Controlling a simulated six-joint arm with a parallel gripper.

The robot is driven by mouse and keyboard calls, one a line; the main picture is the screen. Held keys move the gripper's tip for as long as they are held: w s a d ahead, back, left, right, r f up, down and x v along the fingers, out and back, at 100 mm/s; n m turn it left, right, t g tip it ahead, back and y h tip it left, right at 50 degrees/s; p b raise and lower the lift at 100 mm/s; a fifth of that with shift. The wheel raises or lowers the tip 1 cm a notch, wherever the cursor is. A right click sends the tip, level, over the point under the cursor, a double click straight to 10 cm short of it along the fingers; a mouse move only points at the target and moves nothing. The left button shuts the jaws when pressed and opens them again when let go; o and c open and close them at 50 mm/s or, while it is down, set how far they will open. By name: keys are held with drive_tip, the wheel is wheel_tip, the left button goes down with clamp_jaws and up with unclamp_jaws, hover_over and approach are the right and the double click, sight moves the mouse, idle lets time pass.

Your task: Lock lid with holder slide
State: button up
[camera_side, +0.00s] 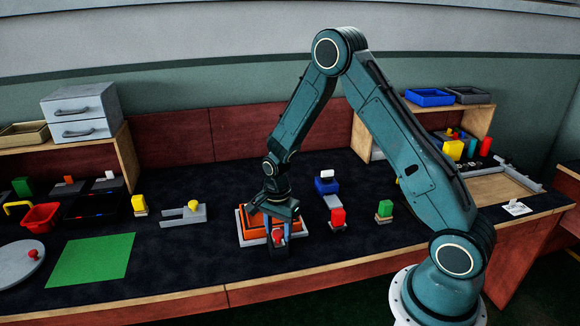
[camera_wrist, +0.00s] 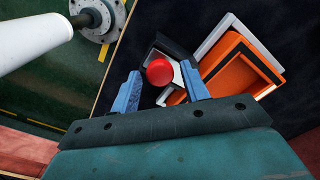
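An orange box-like piece (camera_side: 254,222) sits in a white-grey tray (camera_side: 241,224) near the middle of the table; I cannot tell lid from box. In the wrist view the orange piece (camera_wrist: 240,66) and the pale tray rim (camera_wrist: 212,38) are at the right. Beside them is a grey-white slide (camera_wrist: 178,77) with a round red knob (camera_wrist: 159,72). The knob also shows low in the side view (camera_side: 278,235). My gripper (camera_side: 278,226) points down over the knob. Its blue fingers (camera_wrist: 160,78) are apart, one on each side of the knob, with visible gaps.
A grey forked piece with a yellow knob (camera_side: 192,206) lies to the left. A green mat (camera_side: 90,260) is bare. The table's front edge is close to the knob.

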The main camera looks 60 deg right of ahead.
clamp_jaws()
drive_tip(key=shift+w+d, duration=1.25)
drive_tip(key=shift+w, duration=0.05)
drive_tip(key=shift+o, duration=0.8)
unclamp_jaws()
drive_tip(key=shift+o, duration=0.5)
drive_tip(key=shift+r, duration=0.1)
wheel_tip(320, 180, up, 14)
